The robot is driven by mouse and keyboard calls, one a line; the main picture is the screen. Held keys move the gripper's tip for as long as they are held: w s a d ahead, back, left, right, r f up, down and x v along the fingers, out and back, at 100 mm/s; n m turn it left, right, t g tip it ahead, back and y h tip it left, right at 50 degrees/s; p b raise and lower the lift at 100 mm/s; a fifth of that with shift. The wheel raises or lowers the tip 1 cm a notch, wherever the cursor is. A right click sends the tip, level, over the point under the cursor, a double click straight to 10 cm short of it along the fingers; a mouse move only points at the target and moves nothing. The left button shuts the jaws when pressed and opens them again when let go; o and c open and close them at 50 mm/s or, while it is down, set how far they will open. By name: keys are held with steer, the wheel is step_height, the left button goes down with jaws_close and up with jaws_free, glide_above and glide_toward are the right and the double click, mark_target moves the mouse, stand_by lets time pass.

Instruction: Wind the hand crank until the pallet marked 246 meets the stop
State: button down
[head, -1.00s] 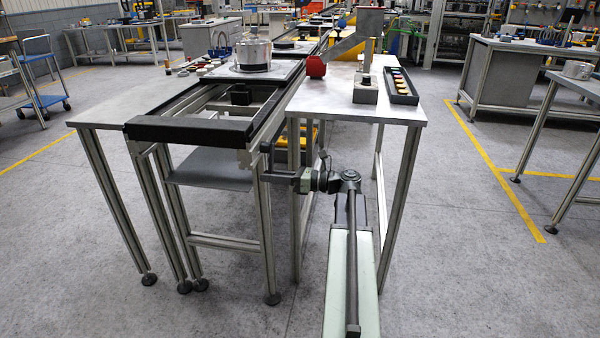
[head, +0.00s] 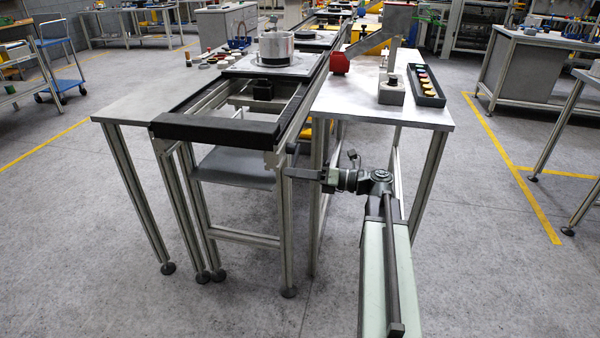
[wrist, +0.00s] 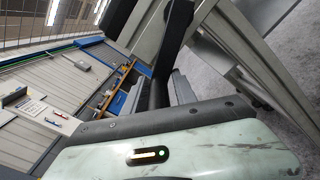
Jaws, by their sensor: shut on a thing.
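A grey pallet (head: 240,69) carrying a metal cylinder (head: 277,47) sits on the conveyor rails in the head view. Another pallet (head: 318,45) stands farther back. I cannot read a number on either. A black block (head: 262,91) sits between the rails, in front of the near pallet; I cannot tell whether it is the stop. My gripper (head: 293,172) is at the right side of the conveyor's near end, below the rail. It is shut on the hand crank, which is mostly hidden; a dark part (head: 291,147) shows just above. In the wrist view, a dark bar (wrist: 175,55) rises before the gripper.
A black end bar (head: 215,129) closes the conveyor's near end. Table legs stand close to my arm. Floor is open at right.

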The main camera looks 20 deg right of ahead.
steer(key=shift+w+a+r, duration=0.1)
steer(key=shift+a+r, duration=0.05)
steer(key=shift+r, duration=0.4)
steer(key=c, duration=1.3)
jaws_free()
steer(key=shift+a, duration=0.1)
steer(key=shift+o, duration=0.2)
steer(key=shift+f, duration=0.1)
steer(key=v, duration=0.8)
